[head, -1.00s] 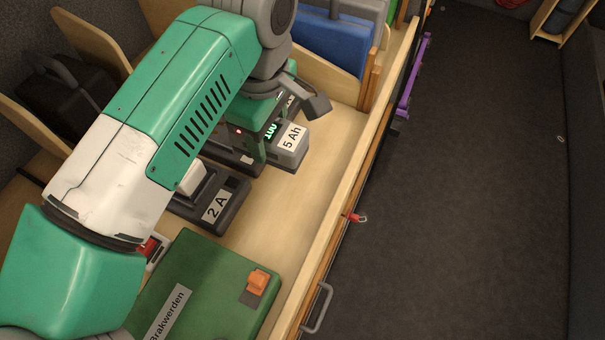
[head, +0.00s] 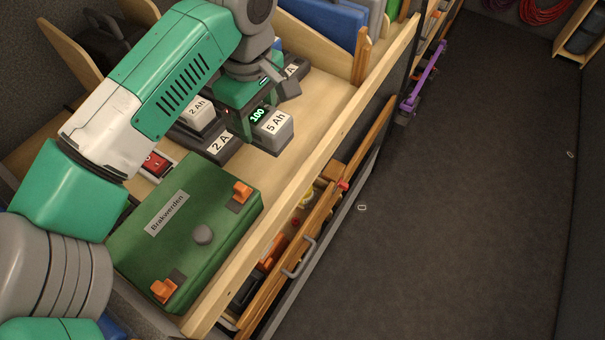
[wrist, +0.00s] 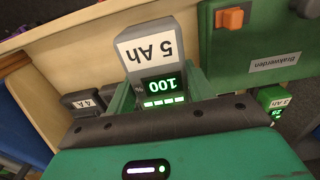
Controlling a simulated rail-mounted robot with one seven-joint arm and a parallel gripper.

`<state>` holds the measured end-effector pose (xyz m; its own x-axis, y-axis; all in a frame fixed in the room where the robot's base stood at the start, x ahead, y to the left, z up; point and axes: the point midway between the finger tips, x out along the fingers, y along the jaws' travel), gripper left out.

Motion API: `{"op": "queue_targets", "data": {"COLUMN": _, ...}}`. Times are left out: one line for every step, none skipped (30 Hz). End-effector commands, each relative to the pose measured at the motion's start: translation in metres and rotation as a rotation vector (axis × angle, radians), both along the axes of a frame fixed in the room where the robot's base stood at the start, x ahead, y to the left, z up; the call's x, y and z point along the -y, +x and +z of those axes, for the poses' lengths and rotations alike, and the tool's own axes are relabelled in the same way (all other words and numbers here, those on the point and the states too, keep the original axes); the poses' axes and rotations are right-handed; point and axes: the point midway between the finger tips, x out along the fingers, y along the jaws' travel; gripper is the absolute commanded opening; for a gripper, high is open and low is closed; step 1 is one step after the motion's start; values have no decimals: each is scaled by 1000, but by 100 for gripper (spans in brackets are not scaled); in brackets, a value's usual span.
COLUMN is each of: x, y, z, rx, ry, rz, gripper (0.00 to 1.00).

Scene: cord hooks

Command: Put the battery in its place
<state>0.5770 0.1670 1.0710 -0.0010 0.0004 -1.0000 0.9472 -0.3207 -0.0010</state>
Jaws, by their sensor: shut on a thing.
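My gripper (head: 262,112) is shut on a grey battery (head: 273,131) labelled 5 Ah, with a lit green display reading 100. The wrist view shows the battery (wrist: 150,48) between the two green fingers. In the head view it is just right of the dark charger (head: 219,148) labelled 2 A; whether they touch is unclear. A battery (head: 200,113) labelled 2 Ah sits at that charger. Another charger (head: 296,69) is partly hidden behind my gripper; the wrist view shows a charger (wrist: 88,102) labelled 4 A. A battery (wrist: 275,99) labelled 3 Ah also shows there.
A green case (head: 185,222) labelled Brakwerden with orange latches lies nearer on the wooden worktop (head: 325,98). A red switch (head: 156,163) is beside it. A raised wooden edge (head: 300,160) bounds the worktop. Blue cases (head: 325,20) stand behind. Worktop right of the battery is clear.

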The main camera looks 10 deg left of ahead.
Motion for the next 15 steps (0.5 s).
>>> {"op": "queue_targets", "data": {"x": -1, "y": 0, "z": 1, "rx": 1, "ry": 0, "rz": 3, "gripper": 14}}
{"op": "queue_targets", "data": {"x": -1, "y": 0, "z": 0, "rx": 1, "ry": 0, "rz": 3, "gripper": 14}}
{"op": "queue_targets", "data": {"x": -1, "y": 0, "z": -3, "rx": 0, "ry": 0, "rz": 3, "gripper": 14}}
{"op": "queue_targets", "data": {"x": -1, "y": 0, "z": -7, "rx": -1, "ry": -1, "rz": 2, "gripper": 14}}
{"op": "queue_targets", "data": {"x": -1, "y": -1, "z": -13, "rx": -3, "ry": -3, "rz": 2, "gripper": 14}}
{"op": "queue_targets", "data": {"x": 0, "y": -1, "z": -21, "rx": -3, "ry": -3, "rz": 1, "gripper": 14}}
{"op": "queue_targets", "data": {"x": 0, "y": -1, "z": -28, "rx": -3, "ry": -4, "rz": 0, "gripper": 14}}
{"op": "queue_targets", "data": {"x": 0, "y": -1, "z": -34, "rx": -2, "ry": -3, "rz": 0, "gripper": 14}}
{"op": "queue_targets", "data": {"x": 0, "y": -1, "z": -43, "rx": -2, "ry": -3, "rz": 0, "gripper": 14}}
{"op": "queue_targets", "data": {"x": 1, "y": -1, "z": -48, "rx": -2, "ry": -3, "rz": -1, "gripper": 14}}
{"op": "queue_targets", "data": {"x": 1, "y": -1, "z": -52, "rx": -2, "ry": -2, "rz": -1, "gripper": 14}}
{"op": "queue_targets", "data": {"x": 0, "y": -1, "z": -57, "rx": -2, "ry": -2, "rz": -1, "gripper": 14}}
{"op": "queue_targets", "data": {"x": 1, "y": 0, "z": -59, "rx": -1, "ry": -2, "rz": -1, "gripper": 14}}
{"op": "queue_targets", "data": {"x": 0, "y": 0, "z": -61, "rx": 1, "ry": -1, "rz": -1, "gripper": 14}}
{"op": "queue_targets", "data": {"x": 0, "y": 0, "z": -62, "rx": 1, "ry": 0, "rz": -1, "gripper": 14}}
